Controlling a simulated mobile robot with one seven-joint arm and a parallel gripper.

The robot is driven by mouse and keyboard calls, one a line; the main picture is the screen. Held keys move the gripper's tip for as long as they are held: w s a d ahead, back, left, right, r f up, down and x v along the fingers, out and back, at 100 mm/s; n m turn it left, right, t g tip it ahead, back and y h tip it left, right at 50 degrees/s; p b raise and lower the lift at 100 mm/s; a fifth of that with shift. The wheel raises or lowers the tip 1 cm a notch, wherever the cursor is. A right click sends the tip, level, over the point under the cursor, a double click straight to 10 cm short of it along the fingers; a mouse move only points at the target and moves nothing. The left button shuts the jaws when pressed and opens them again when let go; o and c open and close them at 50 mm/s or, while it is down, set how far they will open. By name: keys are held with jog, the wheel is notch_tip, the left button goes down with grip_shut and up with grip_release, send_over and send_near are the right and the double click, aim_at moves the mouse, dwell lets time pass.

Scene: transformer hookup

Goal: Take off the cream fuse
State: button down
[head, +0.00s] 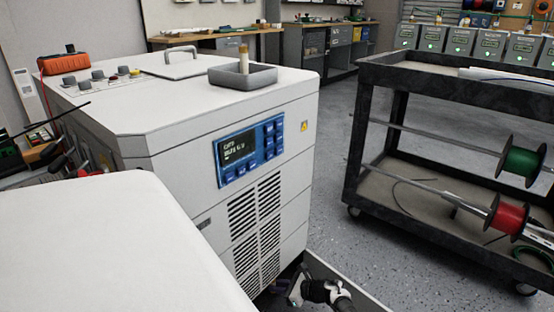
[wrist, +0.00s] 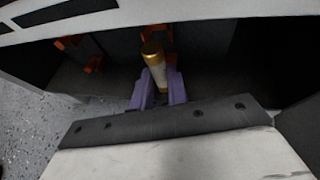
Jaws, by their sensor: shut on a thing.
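The cream fuse (wrist: 157,72) shows in the wrist view as a pale cylinder with a gold cap, inside a dark recess. My gripper (wrist: 161,84) has purple fingers on either side of it and is shut on it. An orange clip (wrist: 164,38) is just behind the fuse's gold cap; I cannot tell whether they touch. Another orange clip (wrist: 92,62) sits to the left, with no fuse seen in it. In the head view the held fuse is hidden.
A grey tray (head: 222,77) on the white cabinet (head: 130,115) holds an upright pale cylinder with a gold-brown top (head: 243,60). The recess has a white upper edge (wrist: 200,17). A dark cart (head: 375,70) with wire spools stands right, with open floor between.

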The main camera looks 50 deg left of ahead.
jog(key=shift+w+d+p, duration=0.2)
jog(key=shift+d+p, duration=0.15)
jog(key=shift+d, duration=0.45)
jog(key=shift+w+d+p, duration=0.15)
jog(key=shift+d+p, duration=0.15)
jog(key=shift+d, duration=0.55)
jog(key=shift+w+d+p, duration=0.2)
jog(key=shift+d+p, duration=0.15)
jog(key=shift+d, duration=0.45)
jog(key=shift+w, duration=0.1)
